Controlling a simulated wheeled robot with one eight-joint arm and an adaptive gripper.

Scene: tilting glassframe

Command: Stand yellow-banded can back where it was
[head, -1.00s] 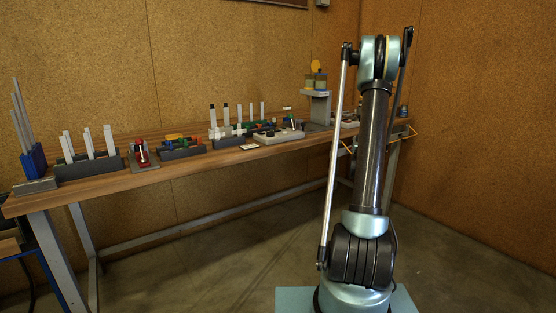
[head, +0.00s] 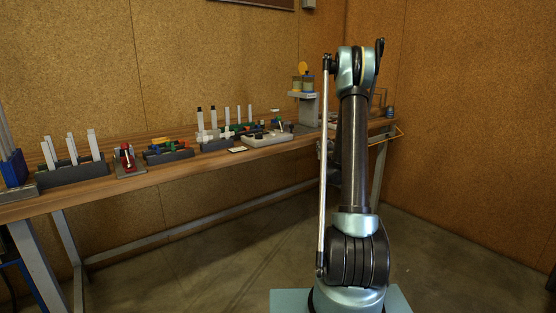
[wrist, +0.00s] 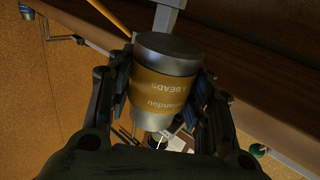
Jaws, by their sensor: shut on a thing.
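The yellow-banded can (wrist: 165,85) fills the middle of the wrist view. It is a metal can with a grey end and an orange-yellow band; its lettering, which includes "BEADS", appears upside down. My gripper (wrist: 162,104) is shut on it, with one dark finger on each side of the band. In the head view my arm hides the gripper and the can.
A wooden workbench (head: 188,173) runs along the cork wall with racks and tools on it. The floor in front is clear.

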